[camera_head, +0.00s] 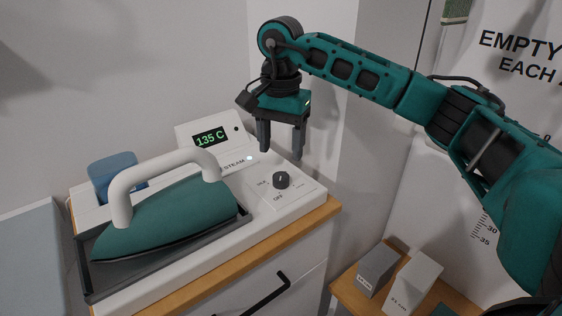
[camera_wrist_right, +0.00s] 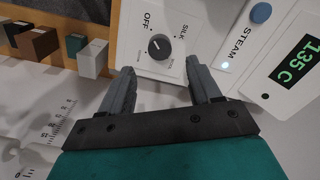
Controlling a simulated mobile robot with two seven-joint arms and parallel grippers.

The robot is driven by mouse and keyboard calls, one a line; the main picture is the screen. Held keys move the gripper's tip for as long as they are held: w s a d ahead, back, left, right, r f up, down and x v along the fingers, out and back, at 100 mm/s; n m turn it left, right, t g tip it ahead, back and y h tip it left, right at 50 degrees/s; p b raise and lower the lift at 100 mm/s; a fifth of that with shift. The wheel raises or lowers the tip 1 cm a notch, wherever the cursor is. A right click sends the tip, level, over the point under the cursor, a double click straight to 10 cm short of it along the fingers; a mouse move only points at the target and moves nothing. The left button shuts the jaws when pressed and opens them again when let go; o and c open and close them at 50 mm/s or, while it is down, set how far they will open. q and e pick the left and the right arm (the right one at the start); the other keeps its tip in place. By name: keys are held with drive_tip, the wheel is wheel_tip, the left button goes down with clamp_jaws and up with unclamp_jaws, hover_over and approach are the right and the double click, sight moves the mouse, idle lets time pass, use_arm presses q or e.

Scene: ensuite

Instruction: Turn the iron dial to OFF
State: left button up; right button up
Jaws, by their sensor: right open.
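The iron dial (camera_head: 281,180) is a round dark knob on a white panel at the right of the ironing station. In the right wrist view the dial (camera_wrist_right: 159,47) shows with OFF and SILK printed around it; other marks are too small to read. I cannot tell exactly where its pointer stands. My right gripper (camera_head: 281,152) is open and empty, pointing down above and behind the dial, apart from it. In the wrist view the dial lies beyond the gap between the fingertips (camera_wrist_right: 164,72). My left gripper is not in view.
A teal iron (camera_head: 175,220) with a white handle rests in a dark tray left of the dial. A display (camera_head: 210,138) reads 135 C, beside a STEAM label and a small light. Boxes (camera_head: 413,283) stand on a lower wooden shelf at right. The cabinet has a black handle (camera_head: 264,297).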

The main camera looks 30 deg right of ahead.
wheel_tip(320, 180, up, 6)
drive_tip(key=shift+r, duration=0.25)
idle(0.5)
